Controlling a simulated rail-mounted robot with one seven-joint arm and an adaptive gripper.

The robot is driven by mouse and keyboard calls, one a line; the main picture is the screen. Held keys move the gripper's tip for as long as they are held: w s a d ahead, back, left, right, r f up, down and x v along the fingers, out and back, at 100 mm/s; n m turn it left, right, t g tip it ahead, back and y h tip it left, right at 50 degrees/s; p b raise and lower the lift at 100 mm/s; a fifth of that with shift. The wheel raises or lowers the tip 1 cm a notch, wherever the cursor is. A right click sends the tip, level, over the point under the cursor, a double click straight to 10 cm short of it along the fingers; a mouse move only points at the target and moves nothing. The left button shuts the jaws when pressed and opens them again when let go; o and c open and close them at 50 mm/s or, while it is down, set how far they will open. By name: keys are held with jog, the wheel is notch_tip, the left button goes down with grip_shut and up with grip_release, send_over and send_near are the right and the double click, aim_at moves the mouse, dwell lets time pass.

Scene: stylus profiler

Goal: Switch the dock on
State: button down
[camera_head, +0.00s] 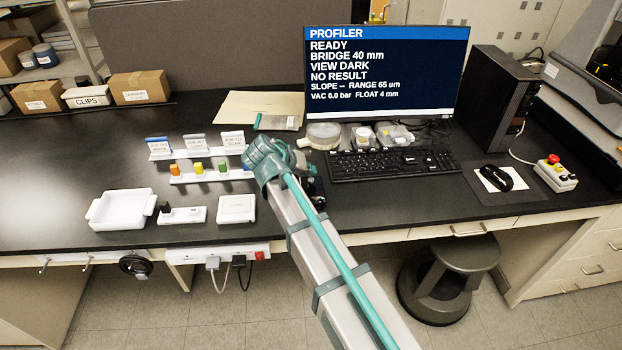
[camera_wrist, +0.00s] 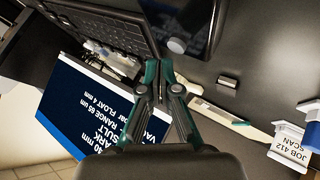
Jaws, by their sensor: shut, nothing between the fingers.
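No thing in view carries a label reading dock. A low white box (camera_head: 236,208) lies near the table's front edge. To its left is a white strip (camera_head: 185,215) with a black stick upright at its left end. A white power strip (camera_head: 222,257) is fixed under the table edge, with two plugs and a red switch (camera_head: 260,255) at its right end. My gripper (camera_wrist: 161,70) is shut and empty in the wrist view, pointing toward a dark glossy block with a grey round knob (camera_wrist: 177,45).
A white tray (camera_head: 92,211) stands at the left. Behind the strip are a rack of coloured pieces (camera_head: 187,178) and several job cards (camera_head: 233,140). The monitor (camera_head: 385,105), keyboard (camera_head: 395,164) and a red-button box (camera_head: 556,172) stand to the right. A dark wheel (camera_head: 135,266) hangs below the edge.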

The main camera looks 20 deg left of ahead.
aim_at(309, 180)
jog(key=shift+r, duration=0.1)
jog(key=shift+r+p, duration=1.2)
jog(key=shift+r, duration=1.2)
